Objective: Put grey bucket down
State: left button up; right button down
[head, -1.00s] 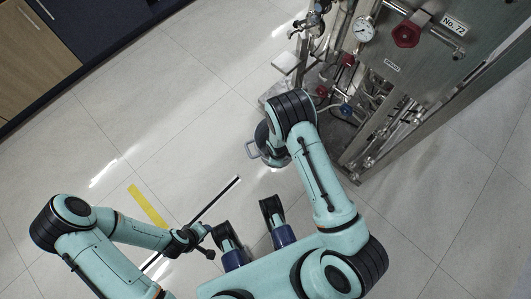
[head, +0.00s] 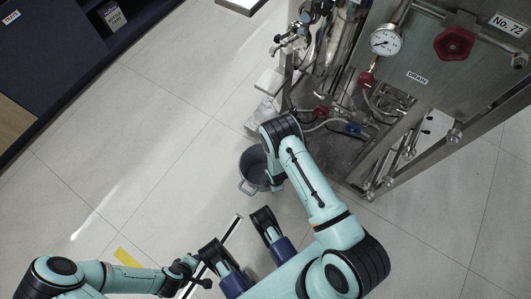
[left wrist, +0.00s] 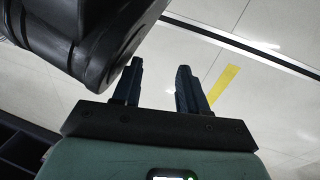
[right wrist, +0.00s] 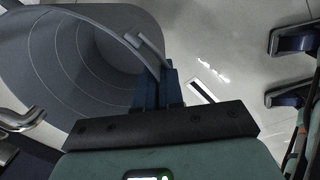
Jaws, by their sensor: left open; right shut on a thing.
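The grey bucket (head: 253,168) is beside the wet base of the machine in the head view, open side up and partly covered by my right arm. I cannot tell whether its bottom touches the floor. In the right wrist view the bucket (right wrist: 75,70) fills the upper left, with its curved handle (right wrist: 110,30) running to my right gripper (right wrist: 160,85). That gripper is shut on the handle; in the head view my arm hides it. My left gripper (left wrist: 160,85) is open and empty, away from the bucket, low over bare floor.
The steel machine frame with a gauge (head: 385,41), red valve (head: 454,44) and pipes stands right behind the bucket. Dark cabinets (head: 60,50) are at the upper left. A yellow floor strip (head: 127,257) lies near my left arm. The tiled floor left of the bucket is clear.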

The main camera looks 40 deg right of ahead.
pick_arm(q)
jog(key=s+f+g+b, duration=0.2)
jog(key=s+f, duration=0.2)
jog(key=s, duration=0.2)
jog(key=shift+a+b, duration=0.3)
jog(key=shift+a, duration=0.1)
pick_arm(e)
notch_tip(320, 180, down, 8)
jog(key=shift+r, duration=0.15)
pick_arm(q)
jog(key=shift+s, duration=0.15)
pick_arm(e)
jog(key=c, duration=1.3)
grip_release()
pick_arm(q)
jog(key=shift+s+f, duration=0.15)
pick_arm(e)
jog(key=shift+o, duration=0.2)
